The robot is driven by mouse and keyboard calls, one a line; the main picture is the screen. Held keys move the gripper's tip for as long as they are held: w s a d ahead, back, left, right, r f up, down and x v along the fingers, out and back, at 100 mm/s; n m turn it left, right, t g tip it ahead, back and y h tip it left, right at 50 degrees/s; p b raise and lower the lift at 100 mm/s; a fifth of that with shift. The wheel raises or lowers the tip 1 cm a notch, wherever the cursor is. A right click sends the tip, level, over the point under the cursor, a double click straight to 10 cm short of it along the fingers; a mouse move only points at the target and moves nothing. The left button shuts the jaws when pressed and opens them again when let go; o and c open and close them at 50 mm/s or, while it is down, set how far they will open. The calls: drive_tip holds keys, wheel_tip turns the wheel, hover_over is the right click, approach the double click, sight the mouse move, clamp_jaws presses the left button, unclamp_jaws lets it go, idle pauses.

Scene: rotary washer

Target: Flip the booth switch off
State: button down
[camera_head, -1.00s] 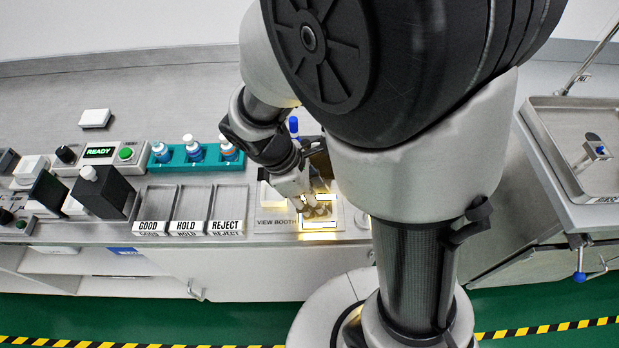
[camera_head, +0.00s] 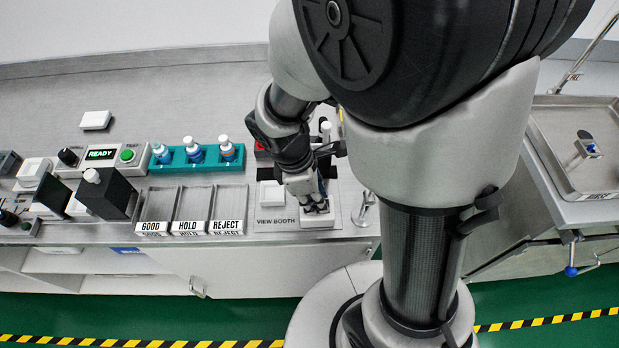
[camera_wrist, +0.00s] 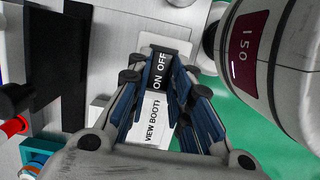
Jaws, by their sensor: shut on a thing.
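The booth switch (camera_head: 318,221) sits on the VIEW BOOTH panel (camera_head: 275,222) near the counter's front edge. In the wrist view, its black ON/OFF strip (camera_wrist: 160,74) and the white VIEW BOOTH label (camera_wrist: 154,122) show between my fingers. My gripper (camera_head: 316,208) points down at the switch; it also shows in the wrist view (camera_wrist: 167,90). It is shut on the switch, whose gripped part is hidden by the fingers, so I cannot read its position. No yellow glow shows at the booth.
Left of the panel are the GOOD, HOLD and REJECT trays (camera_head: 190,228) and a teal rack (camera_head: 177,161) with several bottles. A black box (camera_head: 107,197) and the READY display (camera_head: 100,154) stand further left. A metal basin (camera_head: 590,207) is at right.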

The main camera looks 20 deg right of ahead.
drive_tip(key=shift+d+y+p, duration=0.1)
drive_tip(key=shift+y+p, duration=0.25)
drive_tip(key=shift+y, duration=0.05)
drive_tip(key=c, duration=1.4)
unclamp_jaws()
drive_tip(key=shift+c, duration=0.2)
wheel_tip(320, 180, up, 12)
drive_tip(key=a, duration=0.2)
drive_tip(key=shift+w, duration=0.25)
